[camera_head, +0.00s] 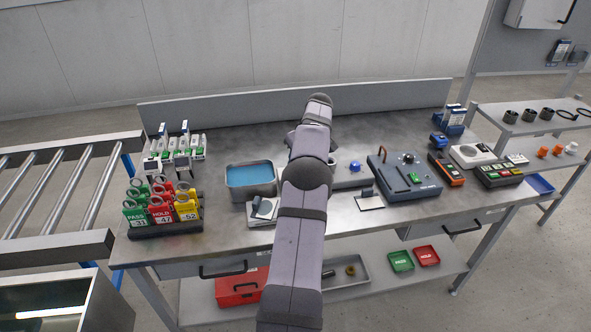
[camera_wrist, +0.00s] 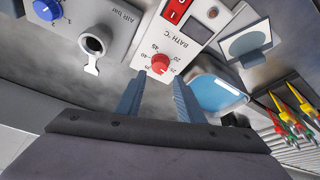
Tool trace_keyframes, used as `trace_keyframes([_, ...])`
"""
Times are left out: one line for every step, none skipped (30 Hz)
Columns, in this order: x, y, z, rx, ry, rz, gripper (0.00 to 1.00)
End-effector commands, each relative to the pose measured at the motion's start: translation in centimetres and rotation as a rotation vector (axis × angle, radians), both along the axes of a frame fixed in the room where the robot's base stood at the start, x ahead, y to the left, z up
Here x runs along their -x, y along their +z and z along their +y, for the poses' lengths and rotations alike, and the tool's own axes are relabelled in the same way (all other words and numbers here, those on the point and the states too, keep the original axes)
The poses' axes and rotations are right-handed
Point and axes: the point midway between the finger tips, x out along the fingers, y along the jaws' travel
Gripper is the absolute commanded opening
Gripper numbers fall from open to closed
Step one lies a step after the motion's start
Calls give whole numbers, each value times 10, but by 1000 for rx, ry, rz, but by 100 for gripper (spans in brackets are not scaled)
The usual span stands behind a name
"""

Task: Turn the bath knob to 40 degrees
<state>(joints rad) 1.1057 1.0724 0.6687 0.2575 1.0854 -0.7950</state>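The bath knob (camera_wrist: 160,63) is a round red knob on a white panel marked "BATH °C" (camera_wrist: 190,38), with a ring of numbers around it. Its pointer is too small to read for sure. My gripper (camera_wrist: 159,78) is open, with one blue finger on each side of the knob's line in the wrist view. The knob shows just beyond the fingertips, and nothing is between the fingers. I cannot tell the remaining distance. In the head view my arm hides the knob and the gripper.
The water bath (camera_head: 249,192) stands left of my arm, with blue water. A panel with a blue air knob (camera_wrist: 47,9) and a grey metal fitting (camera_wrist: 94,43) are near the bath panel. Coloured tags (camera_head: 160,208) stand at the left. A dark test unit (camera_head: 405,180) sits at the right.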

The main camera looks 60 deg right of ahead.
Motion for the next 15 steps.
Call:
trace_keyframes([0, 0, 0, 7, 20, 5, 35])
trace_keyframes([0, 0, 0, 11, 30, 7, 35])
trace_keyframes([0, 0, 0, 14, 39, 8, 35])
trace_keyframes([0, 0, 0, 16, 42, 10, 35])
trace_keyframes([0, 0, 0, 17, 44, 10, 35])
trace_keyframes([0, 0, 0, 18, 46, 10, 35])
trace_keyframes([0, -1, 0, 18, 46, 10, 35])
trace_keyframes([0, -1, 0, 17, 45, 10, 35])
trace_keyframes([0, -2, 0, 17, 45, 11, 35])
trace_keyframes([-1, -3, -1, 16, 45, 11, 35])
trace_keyframes([-1, -4, -1, 16, 44, 11, 35])
trace_keyframes([-2, -6, -1, 15, 44, 11, 35])
trace_keyframes([-3, -9, -1, 14, 45, 11, 35])
trace_keyframes([-4, -11, -2, 14, 45, 11, 35])
trace_keyframes([-5, -14, -2, 15, 44, 11, 35])
